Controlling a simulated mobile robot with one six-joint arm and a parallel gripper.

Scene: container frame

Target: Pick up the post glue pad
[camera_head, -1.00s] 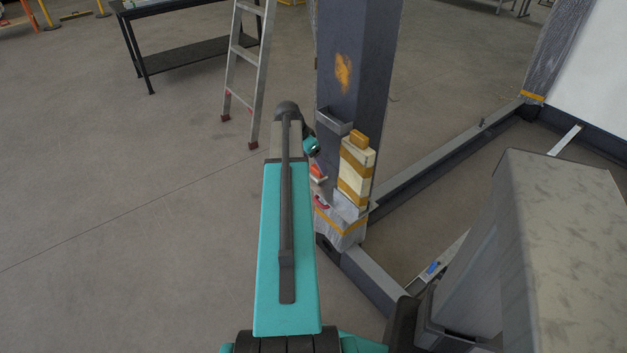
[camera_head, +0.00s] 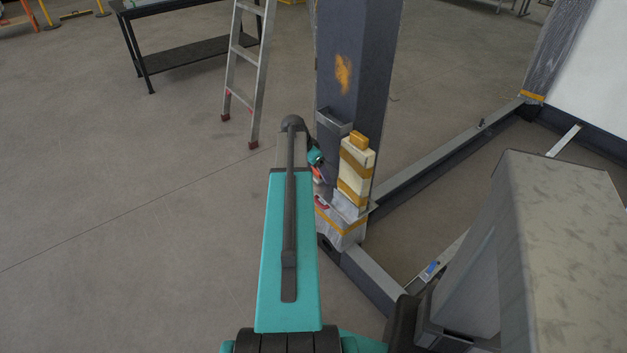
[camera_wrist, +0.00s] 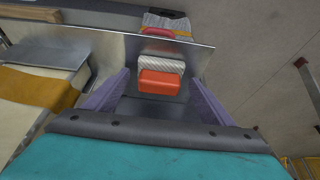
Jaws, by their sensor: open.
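The post glue pad appears to be the orange-red block (camera_wrist: 160,83) with a grey ribbed pad (camera_wrist: 161,66) behind it, in the middle of the wrist view. My gripper (camera_wrist: 159,80) is open, with one purple finger on each side of the block and a gap showing at both sides. I cannot tell whether either finger touches it. In the head view a small part of the orange block (camera_head: 316,173) shows beside the dark post (camera_head: 357,40), just under my teal wrist. My gripper is mostly hidden there.
A metal plate (camera_wrist: 112,48) stands close behind the pad. A red handle (camera_wrist: 158,32) lies beyond it. A grey tray (camera_head: 334,120) is fixed to the post above. A ladder (camera_head: 247,65) stands back left.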

